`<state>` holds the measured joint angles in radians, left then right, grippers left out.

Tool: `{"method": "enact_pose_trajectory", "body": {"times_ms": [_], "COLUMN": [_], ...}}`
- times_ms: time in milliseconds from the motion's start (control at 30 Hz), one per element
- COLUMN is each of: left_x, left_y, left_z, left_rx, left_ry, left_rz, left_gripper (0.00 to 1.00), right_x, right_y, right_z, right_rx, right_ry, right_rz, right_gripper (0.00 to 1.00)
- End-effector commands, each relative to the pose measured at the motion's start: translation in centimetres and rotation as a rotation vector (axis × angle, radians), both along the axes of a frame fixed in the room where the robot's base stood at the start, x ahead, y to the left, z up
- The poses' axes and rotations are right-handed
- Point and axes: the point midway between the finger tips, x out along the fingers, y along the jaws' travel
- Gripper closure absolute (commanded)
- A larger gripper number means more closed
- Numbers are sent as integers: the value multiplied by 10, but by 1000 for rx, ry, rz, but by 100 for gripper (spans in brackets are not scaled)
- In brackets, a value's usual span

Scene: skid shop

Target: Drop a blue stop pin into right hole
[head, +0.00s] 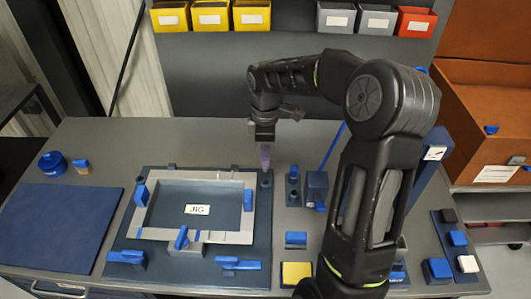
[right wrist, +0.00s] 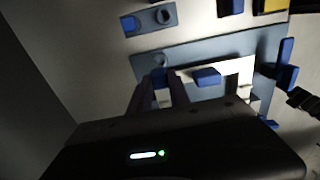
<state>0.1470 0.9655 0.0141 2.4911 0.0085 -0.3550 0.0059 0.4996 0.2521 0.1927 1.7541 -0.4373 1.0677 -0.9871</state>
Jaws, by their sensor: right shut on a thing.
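The jig plate (head: 262,225) lies on the bench with a grey frame (head: 195,237) marked JIG. The right hole (head: 265,181) is at the plate's back right corner, and a second round fitting (head: 172,167) is at the back left. My right gripper (head: 265,158) points down just above the right corner, shut on a blue stop pin. The pin (right wrist: 160,77) shows between the fingers in the right wrist view, beside a round hole (right wrist: 160,60) in the plate. The head view does not show the pin's tip clearly. My left gripper is not seen.
A small pin block (head: 293,188) stands right of the plate; in the right wrist view it has a blue pin (right wrist: 128,22) and an empty hole (right wrist: 163,17). Blue clamps (head: 238,264) line the jig. A blue mat (head: 55,225) lies left.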

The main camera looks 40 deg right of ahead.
Motion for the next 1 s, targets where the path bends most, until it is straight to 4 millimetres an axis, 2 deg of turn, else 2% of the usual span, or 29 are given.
{"method": "enact_pose_trajectory", "body": {"times_ms": [200,400,1000], "left_x": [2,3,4], "left_y": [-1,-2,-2], "left_z": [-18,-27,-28], "left_rx": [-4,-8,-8], "left_ry": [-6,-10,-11], "left_rz": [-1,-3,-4], "left_gripper": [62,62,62], "right_x": [0,0,0], "right_y": [0,0,0], "right_z": [-24,-38,-40], "right_rx": [1,1,1], "right_ry": [1,1,1], "right_rz": [0,0,0], "right_gripper": [100,100,100]}}
